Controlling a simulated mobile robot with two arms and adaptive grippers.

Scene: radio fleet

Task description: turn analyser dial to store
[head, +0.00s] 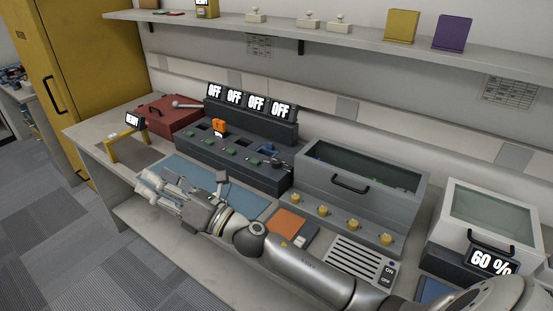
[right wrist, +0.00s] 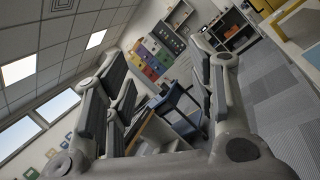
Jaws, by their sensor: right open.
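I cannot tell which thing is the analyser or make out a dial marked "store". A yellow stand (head: 128,146) with a small display reading "READY" (head: 133,119) stands at the bench's left end. Several yellow knobs (head: 323,210) line the front of a grey glass-topped box (head: 360,198). My right gripper (head: 157,187) is open and empty, above the bench's front left, to the right of and nearer than the yellow stand. In the right wrist view its spread fingers (right wrist: 165,95) have nothing between them. My left gripper is not in view.
A dark charger-like rack (head: 230,160) shows several "OFF" displays and holds an orange handset (head: 219,126). A red case (head: 168,115) stands left of it. A white box (head: 485,220) with a "60 %" display stands right. Blue mats (head: 240,200) lie in front. A shelf (head: 350,35) runs above.

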